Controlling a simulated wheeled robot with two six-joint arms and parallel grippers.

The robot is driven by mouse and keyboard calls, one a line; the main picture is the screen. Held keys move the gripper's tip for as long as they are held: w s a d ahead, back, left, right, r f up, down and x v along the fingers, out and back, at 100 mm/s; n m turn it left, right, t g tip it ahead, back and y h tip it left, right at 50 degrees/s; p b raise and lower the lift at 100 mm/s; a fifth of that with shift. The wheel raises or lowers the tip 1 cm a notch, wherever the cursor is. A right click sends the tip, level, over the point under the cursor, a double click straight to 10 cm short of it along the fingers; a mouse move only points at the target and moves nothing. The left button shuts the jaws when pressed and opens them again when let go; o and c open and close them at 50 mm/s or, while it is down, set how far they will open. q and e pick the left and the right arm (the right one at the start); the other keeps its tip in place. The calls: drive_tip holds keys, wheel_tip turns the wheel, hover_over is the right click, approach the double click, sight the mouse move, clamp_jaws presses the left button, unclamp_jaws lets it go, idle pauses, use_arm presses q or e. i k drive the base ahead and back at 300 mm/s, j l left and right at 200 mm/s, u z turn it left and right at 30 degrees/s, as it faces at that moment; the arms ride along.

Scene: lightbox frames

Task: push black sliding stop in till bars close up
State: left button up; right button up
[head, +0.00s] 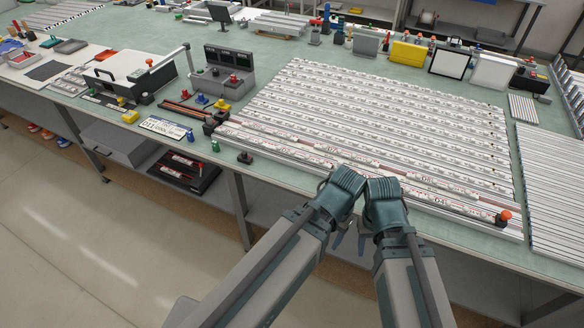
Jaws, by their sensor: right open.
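Long white bars with small LED-like labels (385,125) lie side by side on the green bench, with the nearest rows slightly spread by narrow gaps. A small black block (209,126) sits at the left end of the front rows, and a black knob on a base (245,157) stands at the front left edge; I cannot tell which is the sliding stop. My left gripper (345,184) and right gripper (381,190) are close together over the front rail near its middle, apart from both black parts. Their fingertips are hidden behind the gripper bodies; the right one is open.
An orange-red knob (505,215) stands at the rail's right end. Silvery bars (550,200) lie further right. A grey control box with a red button (225,75) and small coloured pieces stand left. The bench's front edge is just beneath my arms.

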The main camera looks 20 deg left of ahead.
sight(501, 220)
drive_tip(key=u, duration=0.3)
drive_tip(key=z, duration=1.45)
